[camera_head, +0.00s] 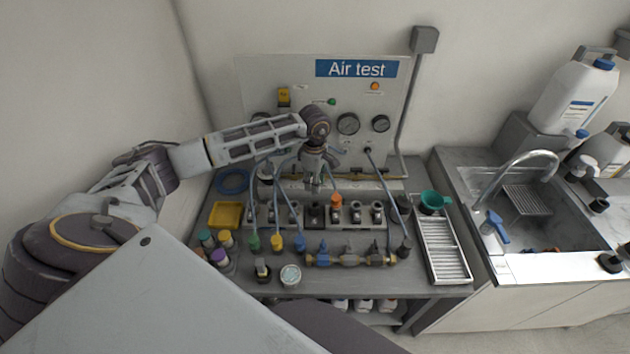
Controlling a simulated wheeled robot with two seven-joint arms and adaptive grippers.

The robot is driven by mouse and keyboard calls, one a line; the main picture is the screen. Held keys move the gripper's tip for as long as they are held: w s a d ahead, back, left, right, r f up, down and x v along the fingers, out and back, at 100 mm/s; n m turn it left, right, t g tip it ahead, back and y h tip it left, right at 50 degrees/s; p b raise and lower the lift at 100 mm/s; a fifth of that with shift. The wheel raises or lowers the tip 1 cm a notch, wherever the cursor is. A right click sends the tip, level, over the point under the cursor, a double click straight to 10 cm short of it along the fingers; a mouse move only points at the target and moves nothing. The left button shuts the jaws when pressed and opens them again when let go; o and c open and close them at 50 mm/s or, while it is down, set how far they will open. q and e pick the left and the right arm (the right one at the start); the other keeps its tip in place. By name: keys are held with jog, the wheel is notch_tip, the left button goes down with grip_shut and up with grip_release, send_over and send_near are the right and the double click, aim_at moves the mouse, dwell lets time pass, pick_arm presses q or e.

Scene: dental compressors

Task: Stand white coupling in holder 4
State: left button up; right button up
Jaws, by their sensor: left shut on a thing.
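My left gripper (313,184) reaches in from the left and points down over the holder row (345,226) in front of the air test panel. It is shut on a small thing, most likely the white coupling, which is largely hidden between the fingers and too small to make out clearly. A dark holder (316,214) lies just below the fingertips. An orange-topped piece (336,200) stands close to the right of the gripper. Several holders continue to the right. Their numbers cannot be read, so I cannot tell which is holder 4. My right gripper is out of view.
A brass fitting assembly (350,260) lies nearer. A yellow tray (225,215) is at left, a ribbed metal tray (443,250) and green funnel (434,201) at right.

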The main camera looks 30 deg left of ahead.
aim_at(315, 195)
pick_arm(q)
jog(key=shift+f, duration=0.25)
jog(key=shift+f+b, duration=0.65)
jog(key=shift+f, duration=0.4)
jog(key=shift+f+b, duration=0.55)
jog(key=shift+f, duration=0.85)
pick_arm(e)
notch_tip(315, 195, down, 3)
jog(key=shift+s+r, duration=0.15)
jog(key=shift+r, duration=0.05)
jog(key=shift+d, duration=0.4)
pick_arm(q)
jog(key=shift+f+b, duration=0.35)
jog(key=shift+b, duration=0.05)
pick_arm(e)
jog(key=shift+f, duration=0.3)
pick_arm(q)
jog(key=shift+f+b, duration=0.4)
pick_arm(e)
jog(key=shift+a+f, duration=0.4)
pick_arm(q)
jog(key=shift+f+b, duration=0.45)
jog(key=shift+f, duration=0.1)
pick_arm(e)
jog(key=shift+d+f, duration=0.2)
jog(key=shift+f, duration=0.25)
